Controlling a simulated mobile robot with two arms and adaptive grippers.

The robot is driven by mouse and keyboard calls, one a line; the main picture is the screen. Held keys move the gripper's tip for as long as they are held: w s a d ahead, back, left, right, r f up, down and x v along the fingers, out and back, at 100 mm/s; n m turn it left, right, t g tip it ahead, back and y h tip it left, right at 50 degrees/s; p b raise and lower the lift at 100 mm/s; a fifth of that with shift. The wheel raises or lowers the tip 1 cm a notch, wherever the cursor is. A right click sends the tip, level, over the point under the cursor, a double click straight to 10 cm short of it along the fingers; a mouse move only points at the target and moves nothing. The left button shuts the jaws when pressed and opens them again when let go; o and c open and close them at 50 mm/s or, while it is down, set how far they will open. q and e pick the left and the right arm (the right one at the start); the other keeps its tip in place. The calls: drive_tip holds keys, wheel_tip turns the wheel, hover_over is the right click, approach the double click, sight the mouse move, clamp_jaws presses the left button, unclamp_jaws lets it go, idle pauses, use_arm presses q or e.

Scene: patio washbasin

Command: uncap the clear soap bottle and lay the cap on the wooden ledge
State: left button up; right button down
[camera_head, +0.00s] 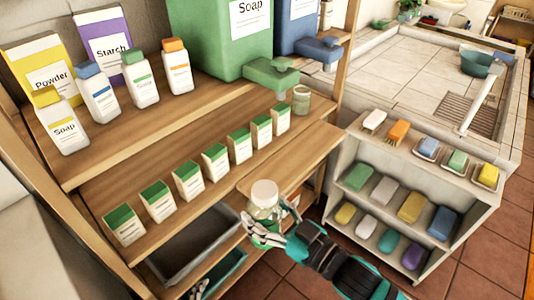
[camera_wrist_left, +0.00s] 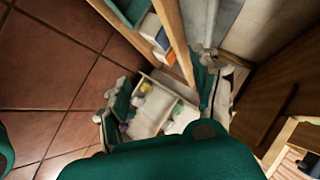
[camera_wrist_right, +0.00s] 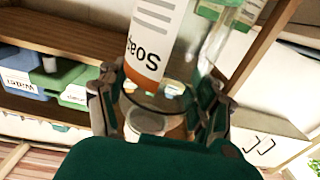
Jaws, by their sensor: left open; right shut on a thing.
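The clear soap bottle (camera_head: 263,210) is upright in the head view, in front of the wooden shelf, with its white cap (camera_head: 265,188) on top. The wooden ledge (camera_head: 240,181) appears to be the shelf edge just behind the bottle. My left gripper (camera_wrist_left: 165,106) is open and empty in its wrist view, with its fingers spread wide.
Several green-topped cartons (camera_head: 188,181) line the lower shelf; capped bottles (camera_head: 62,125) stand above. A grey bin (camera_head: 190,248) is below. A rack of soaps (camera_head: 345,157) stands at right, close to my right arm.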

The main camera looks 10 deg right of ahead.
use_arm(q)
drive_tip(key=w+d+r+m+t+h, duration=0.1)
drive_tip(key=w+d+r+m+h, duration=0.45)
drive_tip(key=r, duration=0.55)
drive_tip(key=w+d+r+m+t+h, duration=0.1)
drive_tip(key=w+d+r+m+h, duration=0.2)
drive_tip(key=w+d+r+m, duration=0.65)
drive_tip(key=w+d+r+m+t+h, duration=0.1)
drive_tip(key=w+r+m+h, duration=0.3)
drive_tip(key=r, duration=1)
drive_tip(key=s+d+r+m+g+h, duration=0.2)
drive_tip(key=d+r+m+g+h, duration=0.35)
drive_tip(key=r+m, duration=0.55)
drive_tip(key=s+d+r+m+g+y, duration=0.65)
drive_tip(key=s+r+m+g, duration=0.7)
drive_tip(key=m, duration=0.85)
wheel_tip(320, 180, up, 2)
drive_tip(key=m+t+y, duration=0.5)
drive_tip(key=m+y, duration=1)
hover_over(267, 189)
drive_tip(key=shift+s+d, duration=0.15)
drive_tip(key=shift+d, duration=0.05)
drive_tip(key=shift+a, duration=0.2)
wheel_tip(267, 189, down, 8)
drive_tip(key=shift+r, duration=0.1)
